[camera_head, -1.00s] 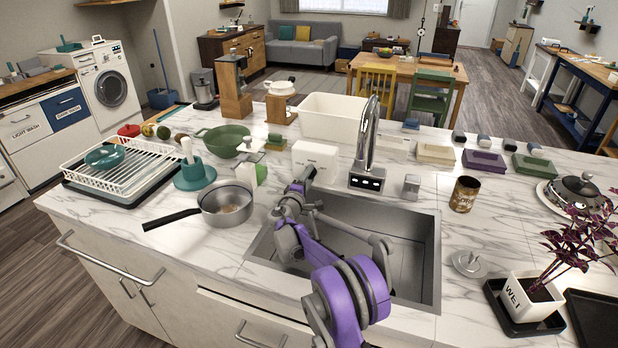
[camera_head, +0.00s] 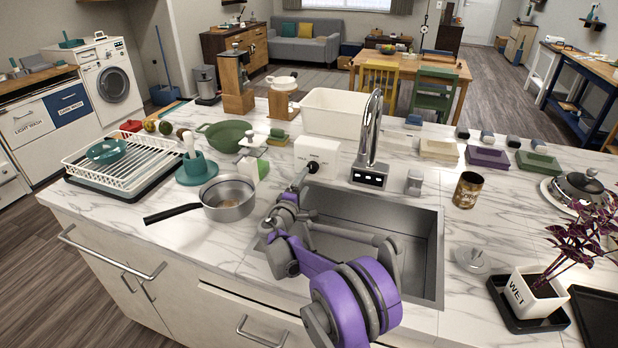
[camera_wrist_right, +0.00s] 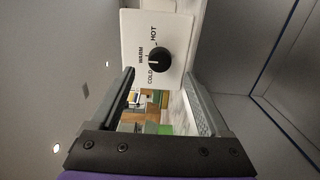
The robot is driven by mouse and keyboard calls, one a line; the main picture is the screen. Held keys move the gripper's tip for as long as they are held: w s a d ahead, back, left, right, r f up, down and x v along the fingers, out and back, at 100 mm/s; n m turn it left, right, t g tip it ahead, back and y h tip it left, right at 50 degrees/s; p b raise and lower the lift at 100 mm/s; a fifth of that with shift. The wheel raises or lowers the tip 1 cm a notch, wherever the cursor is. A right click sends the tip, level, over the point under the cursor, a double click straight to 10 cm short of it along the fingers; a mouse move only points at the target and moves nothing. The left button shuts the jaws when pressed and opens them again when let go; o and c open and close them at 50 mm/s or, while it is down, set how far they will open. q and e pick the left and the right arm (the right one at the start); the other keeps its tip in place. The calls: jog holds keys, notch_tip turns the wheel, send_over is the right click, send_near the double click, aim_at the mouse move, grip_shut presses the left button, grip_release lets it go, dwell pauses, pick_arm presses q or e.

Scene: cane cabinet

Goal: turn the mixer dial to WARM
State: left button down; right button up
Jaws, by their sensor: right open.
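The mixer is a white box (camera_head: 318,155) behind the sink, left of the faucet. Its black round dial (camera_head: 312,169) is on the front face. In the right wrist view the dial (camera_wrist_right: 159,62) has a white pointer mark, with COLD, WARM and HOT printed around it. The mark points to the left in that picture, near COLD and WARM; its exact setting is hard to tell. My right gripper (camera_wrist_right: 159,76) is open, its two fingers apart on either side of the line to the dial, with the dial ahead of the tips. My left gripper is out of view.
The steel sink (camera_head: 425,225) lies under my right arm. The faucet (camera_head: 371,150) stands close right of the mixer. A saucepan (camera_head: 228,200) and a soap-like green-white bottle (camera_head: 256,168) are to the left. A tin can (camera_head: 467,190) stands right of the sink.

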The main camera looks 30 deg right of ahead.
jog(key=shift+v, duration=2)
